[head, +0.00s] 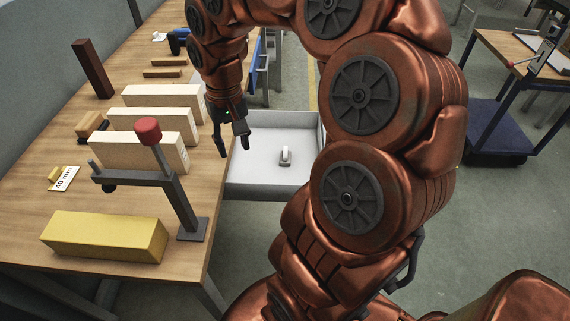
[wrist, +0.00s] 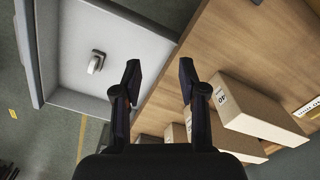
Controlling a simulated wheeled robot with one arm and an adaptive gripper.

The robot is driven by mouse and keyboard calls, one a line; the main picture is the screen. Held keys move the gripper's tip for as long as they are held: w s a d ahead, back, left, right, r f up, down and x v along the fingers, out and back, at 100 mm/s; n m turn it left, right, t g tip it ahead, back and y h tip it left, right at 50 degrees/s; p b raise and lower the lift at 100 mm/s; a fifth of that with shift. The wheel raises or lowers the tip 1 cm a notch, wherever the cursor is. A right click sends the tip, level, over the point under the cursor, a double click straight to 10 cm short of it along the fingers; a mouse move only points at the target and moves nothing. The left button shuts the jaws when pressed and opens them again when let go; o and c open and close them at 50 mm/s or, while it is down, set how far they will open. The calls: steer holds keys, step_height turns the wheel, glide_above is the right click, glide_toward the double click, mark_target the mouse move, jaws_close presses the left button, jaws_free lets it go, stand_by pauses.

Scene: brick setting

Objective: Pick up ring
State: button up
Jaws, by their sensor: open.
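A small pale ring (head: 285,157) lies in the open white drawer (head: 262,192) beside the workbench. In the wrist view the ring (wrist: 96,62) shows left of my fingers, on the pale drawer floor, with a darker part at its top. My gripper (head: 233,149) is open and empty. It points down near the bench edge, to the left of the ring and above the level of the drawer. In the wrist view my gripper's fingers (wrist: 159,75) are spread apart, with the bench edge between them. The ring is not between the fingers.
Several pale blocks (head: 140,152) stand on the wooden bench (head: 190,270) left of my gripper. A dark stand with a red knob (head: 148,130) and a yellow block (head: 104,237) are at the near end. The drawer walls surround the ring. A blue cart (head: 495,130) stands right.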

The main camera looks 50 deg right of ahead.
steer(key=w+d+f+m+b, duration=0.3)
steer(key=d+f, duration=0.3)
steer(key=d, duration=0.4)
steer(key=m+b, duration=0.2)
steer(key=m, duration=0.1)
glide_above(286, 148)
steer(key=f, duration=0.4)
steer(key=shift+w+a+f, duration=0.1)
steer(key=shift+w+f, duration=0.25)
steer(key=shift+f, duration=0.05)
steer(key=shift+s+f, duration=0.15)
steer(key=shift+f, duration=1.75)
steer(key=shift+s+f, duration=0.15)
steer(key=shift+f, duration=1.75)
jaws_close()
